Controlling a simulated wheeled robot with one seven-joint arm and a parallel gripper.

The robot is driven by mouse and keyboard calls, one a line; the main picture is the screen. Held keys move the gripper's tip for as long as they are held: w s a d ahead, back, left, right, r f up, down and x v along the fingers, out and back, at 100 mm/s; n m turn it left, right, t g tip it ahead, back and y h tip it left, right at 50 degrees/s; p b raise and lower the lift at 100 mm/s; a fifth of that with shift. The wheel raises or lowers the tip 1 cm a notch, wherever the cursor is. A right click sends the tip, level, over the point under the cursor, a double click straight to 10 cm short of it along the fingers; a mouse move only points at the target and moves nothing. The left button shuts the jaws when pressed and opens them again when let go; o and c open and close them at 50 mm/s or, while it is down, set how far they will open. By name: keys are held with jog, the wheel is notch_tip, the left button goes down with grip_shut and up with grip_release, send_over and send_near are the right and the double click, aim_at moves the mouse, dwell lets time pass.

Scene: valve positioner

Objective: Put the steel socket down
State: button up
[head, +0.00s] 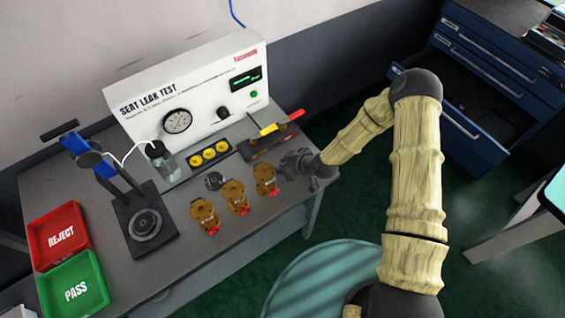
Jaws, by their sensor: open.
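My gripper (290,165) is at the right end of the bench, just in front of a dark tool tray (258,154). It is open, and I see nothing held in it. I cannot pick out the steel socket with certainty. Small dark items near the tray and the gripper are too small to tell apart, and my gripper hides part of the bench there.
Three brass valves (236,197) with red ends stand left of my gripper, beside a dark round piece (214,181). Behind are a black strip with yellow rings (209,155) and the leak tester (190,95). A press (145,222), red tray (38,238) and green tray (52,303) are left.

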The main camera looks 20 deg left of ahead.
aim_at(284, 162)
dwell(0.5)
grip_shut()
jog(key=shift+r+b, duration=1.1)
jog(key=shift+r, duration=3.85)
